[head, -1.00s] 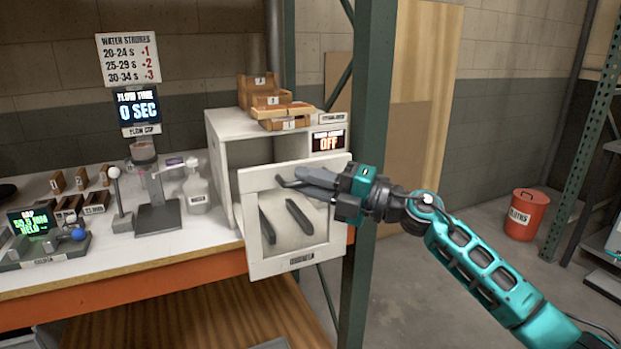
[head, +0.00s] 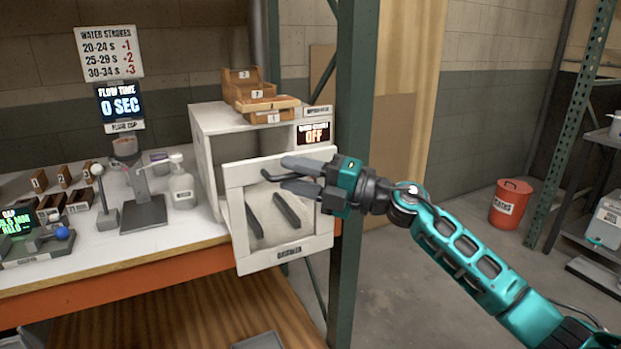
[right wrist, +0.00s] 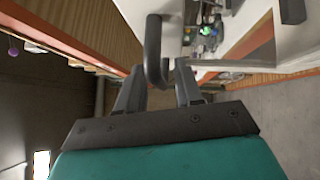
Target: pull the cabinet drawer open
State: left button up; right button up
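The white cabinet (head: 212,118) stands at the right end of the bench. Its drawer, a white framed front (head: 232,210) with a pale panel and two dark bars, stands out in front of the cabinet body. A dark bent handle (head: 272,177) is near its upper part; it also shows in the right wrist view (right wrist: 153,45). My right gripper (head: 293,174) is at the handle with its fingers apart. In the right wrist view (right wrist: 158,88) the handle's end lies between the fingertips; contact cannot be told. My left gripper is not in view.
Small wooden boxes (head: 250,90) sit on the cabinet. A green post (head: 355,110) rises close behind my right gripper. A pump bottle (head: 181,187) and a stand (head: 145,205) are left of the cabinet. A red bin (head: 510,203) stands on the floor at right.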

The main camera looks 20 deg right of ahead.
jog(key=b+v, duration=0.2)
jog(key=v, duration=1.1)
jog(key=shift+b, duration=0.3)
jog(key=shift+w+a, duration=0.1)
jog(key=s+a+f+m+t+h, duration=0.2)
jog(key=f+m+h, duration=0.3)
jog(key=f+m, duration=0.6)
jog(key=s+a+f+m+t+h, duration=0.25)
jog(key=f+m+h, duration=0.35)
jog(key=f+m, duration=0.5)
jog(key=s+a+f+m+g, duration=0.2)
jog(key=s+a+f+g, duration=0.1)
jog(key=s+f, duration=0.3)
jog(key=s+a+f+m+g+h, duration=0.1)
jog(key=s+a+f+g, duration=0.3)
jog(key=f, duration=0.6)
jog(key=s+a+m+p, duration=0.1)
jog(key=s, duration=0.1)
jog(key=shift+s+a, duration=0.35)
